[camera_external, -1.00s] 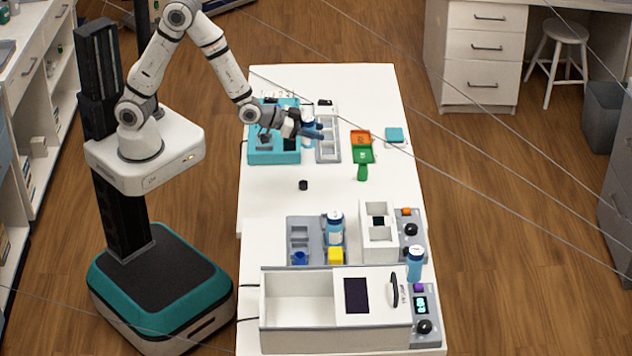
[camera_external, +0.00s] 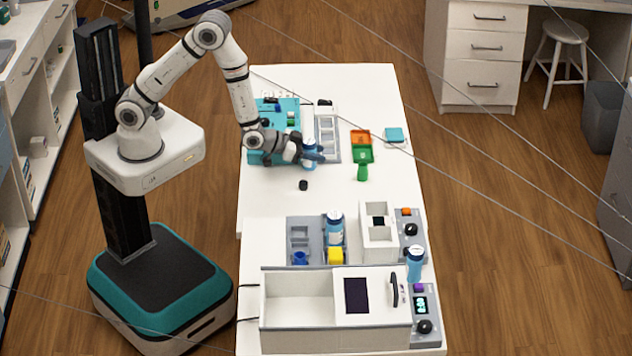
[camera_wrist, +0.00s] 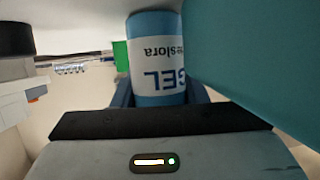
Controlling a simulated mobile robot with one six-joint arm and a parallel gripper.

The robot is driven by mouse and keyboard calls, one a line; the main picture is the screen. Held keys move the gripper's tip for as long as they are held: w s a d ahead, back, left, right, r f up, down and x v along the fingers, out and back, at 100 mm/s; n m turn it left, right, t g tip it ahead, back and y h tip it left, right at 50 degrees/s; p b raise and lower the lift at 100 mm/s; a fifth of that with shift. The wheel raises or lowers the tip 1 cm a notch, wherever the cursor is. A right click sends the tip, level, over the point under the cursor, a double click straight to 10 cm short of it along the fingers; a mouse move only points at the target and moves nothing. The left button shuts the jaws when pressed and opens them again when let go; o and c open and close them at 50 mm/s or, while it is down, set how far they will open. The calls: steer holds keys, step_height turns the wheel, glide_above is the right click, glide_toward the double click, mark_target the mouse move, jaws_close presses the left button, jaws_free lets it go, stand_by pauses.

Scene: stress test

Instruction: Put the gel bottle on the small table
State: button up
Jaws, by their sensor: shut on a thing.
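The gel bottle (camera_external: 309,148) is blue with a white label. In the wrist view, the bottle (camera_wrist: 157,60) fills the upper middle, its "GEL" lettering upside down. My gripper (camera_external: 313,157) is shut on it, over the far part of the long white table. In the wrist view, dark finger parts (camera_wrist: 122,95) show on both sides of the bottle. I cannot tell whether its base touches the tabletop. The white table (camera_external: 270,205) runs toward the camera; I cannot tell which surface is the small table.
A teal device (camera_external: 262,155) and a grey tray (camera_external: 328,150) stand close to my gripper. Orange (camera_external: 360,137) and green (camera_external: 361,154) bins lie to the right. A small black cap (camera_external: 303,185) lies on clear white tabletop. Two other blue bottles (camera_external: 334,228) (camera_external: 415,265) stand nearer the camera.

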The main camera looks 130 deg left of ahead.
steer(key=shift+f, duration=0.15)
steer(key=o, duration=1.1)
steer(key=shift+r, duration=0.35)
steer(key=b+v, duration=0.1)
steer(key=v, duration=0.8)
steer(key=shift+s+f, duration=0.1)
steer(key=shift+f, duration=0.1)
steer(key=shift+d+r+p, duration=0.1)
steer(key=shift+r+p, duration=0.25)
steer(key=shift+p, duration=1.35)
